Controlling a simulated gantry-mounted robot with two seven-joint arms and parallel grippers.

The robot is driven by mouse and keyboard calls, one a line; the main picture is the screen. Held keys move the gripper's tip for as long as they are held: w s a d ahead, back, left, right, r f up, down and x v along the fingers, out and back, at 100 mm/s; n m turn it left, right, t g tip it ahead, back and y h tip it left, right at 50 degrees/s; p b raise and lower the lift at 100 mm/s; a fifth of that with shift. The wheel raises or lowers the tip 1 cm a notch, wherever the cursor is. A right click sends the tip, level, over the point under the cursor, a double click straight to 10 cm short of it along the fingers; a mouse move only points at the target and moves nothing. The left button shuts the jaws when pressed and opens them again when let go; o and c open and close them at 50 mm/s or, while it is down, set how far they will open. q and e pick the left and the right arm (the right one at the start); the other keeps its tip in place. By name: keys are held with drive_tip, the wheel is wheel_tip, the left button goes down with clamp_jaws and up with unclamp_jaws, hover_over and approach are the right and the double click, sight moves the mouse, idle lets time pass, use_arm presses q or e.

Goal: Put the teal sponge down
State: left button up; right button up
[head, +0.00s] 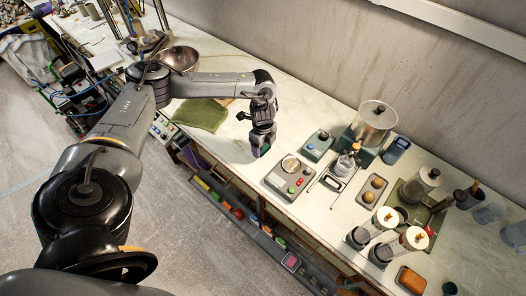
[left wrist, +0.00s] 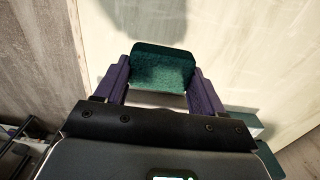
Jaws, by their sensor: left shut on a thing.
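My left gripper (head: 259,149) hangs over the white workbench (head: 224,140), left of the control boxes in the head view. It is shut on the teal sponge (left wrist: 162,68), which sits between its two purple-sided fingers in the left wrist view. In the head view only a small green part of the sponge (head: 264,149) shows below the fingers. A shadow lies on the pale bench surface beyond the sponge in the wrist view. I cannot tell whether the sponge touches the bench. My right gripper is in neither view.
A green cloth (head: 202,115) and a metal bowl (head: 180,59) lie to the left. A grey box with coloured buttons (head: 290,178) and a metal canister (head: 374,122) stand to the right. Bare bench lies around the gripper. The bench's front edge is close by.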

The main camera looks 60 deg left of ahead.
sight(263, 152)
use_arm(q)
drive_tip(key=shift+f, duration=1.9)
drive_tip(key=shift+f, duration=0.15)
drive_tip(key=o, duration=1)
wheel_tip(263, 152, up, 11)
drive_tip(key=shift+f+p, duration=0.1)
drive_tip(key=shift+p, duration=0.45)
drive_tip(key=shift+r, duration=0.75)
